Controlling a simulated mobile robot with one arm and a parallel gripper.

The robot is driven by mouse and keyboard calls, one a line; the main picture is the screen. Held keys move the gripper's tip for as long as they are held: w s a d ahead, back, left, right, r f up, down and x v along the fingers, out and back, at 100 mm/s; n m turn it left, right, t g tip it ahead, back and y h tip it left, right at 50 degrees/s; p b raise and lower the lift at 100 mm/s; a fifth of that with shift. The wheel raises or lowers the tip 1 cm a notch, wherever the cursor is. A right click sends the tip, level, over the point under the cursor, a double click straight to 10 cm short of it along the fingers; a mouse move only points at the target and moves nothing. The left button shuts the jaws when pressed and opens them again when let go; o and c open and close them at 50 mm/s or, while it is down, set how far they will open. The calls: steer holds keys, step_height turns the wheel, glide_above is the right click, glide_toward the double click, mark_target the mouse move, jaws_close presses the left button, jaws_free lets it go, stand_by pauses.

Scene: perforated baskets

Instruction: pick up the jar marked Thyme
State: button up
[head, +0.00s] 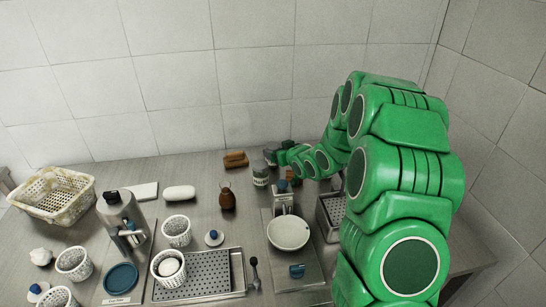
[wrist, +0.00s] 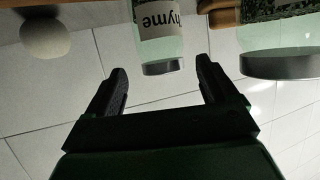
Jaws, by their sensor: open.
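The jar marked Thyme (wrist: 160,28) shows at the top middle of the wrist view. It has a pale label ending in "hyme" and a grey end facing my gripper. My gripper (wrist: 162,68) is open, with one dark finger on each side of the picture and the jar between and beyond the tips. I see no contact. In the head view my green arm reaches to a group of jars at the back. A labelled jar (head: 260,175) stands there, but its text is too small to read. My fingers are hidden there.
Another jar (wrist: 284,62) with dark green contents is close on the right in the wrist view. A wooden block (head: 236,159) and brown bottle (head: 227,197) stand left of the jars. A scale with a white bowl (head: 288,233) stands in front.

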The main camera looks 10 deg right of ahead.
mark_target(276, 148)
steer(key=shift+x, duration=2.25)
steer(key=shift+a+r, duration=0.1)
steer(key=shift+a, duration=0.05)
steer(key=c, duration=1.3)
steer(key=shift+r, duration=0.1)
